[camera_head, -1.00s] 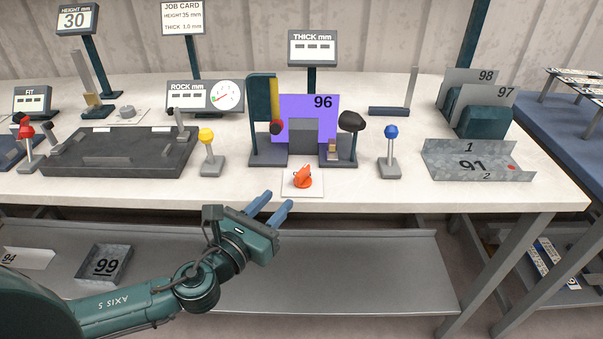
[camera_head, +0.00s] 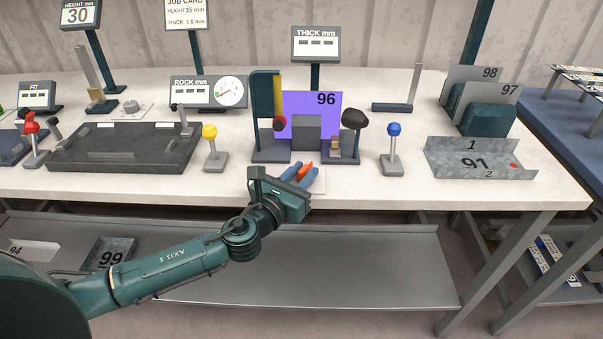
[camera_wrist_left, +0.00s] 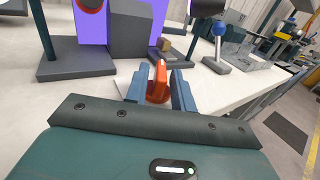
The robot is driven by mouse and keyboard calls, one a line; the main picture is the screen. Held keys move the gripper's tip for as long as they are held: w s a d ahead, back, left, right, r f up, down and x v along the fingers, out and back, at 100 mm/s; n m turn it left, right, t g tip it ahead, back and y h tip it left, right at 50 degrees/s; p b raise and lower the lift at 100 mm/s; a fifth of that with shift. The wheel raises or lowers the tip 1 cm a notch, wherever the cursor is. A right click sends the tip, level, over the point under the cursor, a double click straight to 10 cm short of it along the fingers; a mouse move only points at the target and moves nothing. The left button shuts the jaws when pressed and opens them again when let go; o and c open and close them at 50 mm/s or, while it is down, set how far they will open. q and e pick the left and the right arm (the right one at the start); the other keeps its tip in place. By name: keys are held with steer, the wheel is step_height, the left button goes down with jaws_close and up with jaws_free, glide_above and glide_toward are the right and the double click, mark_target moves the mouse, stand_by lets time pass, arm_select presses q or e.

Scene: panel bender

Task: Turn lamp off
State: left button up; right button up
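An orange knob (camera_head: 306,171) stands on a small white plate (camera_head: 318,184) at the front edge of the bench. It also shows in the wrist view (camera_wrist_left: 158,82). My left gripper (camera_head: 303,174) reaches it from the front. In the wrist view its two blue fingers (camera_wrist_left: 160,92) stand on either side of the knob, apart, with narrow gaps that look free of contact. No lamp can be made out for certain, so I cannot tell whether one is lit. My right gripper is not in view.
Behind the knob stands a dark fixture (camera_head: 270,157) with a purple panel (camera_head: 327,102) marked 96. A yellow-topped lever (camera_head: 210,132) is to the left, a blue-topped lever (camera_head: 394,130) to the right. A metal tray (camera_head: 440,158) marked 91 lies further right. A shelf (camera_head: 380,265) runs below the bench.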

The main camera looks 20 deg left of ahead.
arm_select(q)
jaws_close()
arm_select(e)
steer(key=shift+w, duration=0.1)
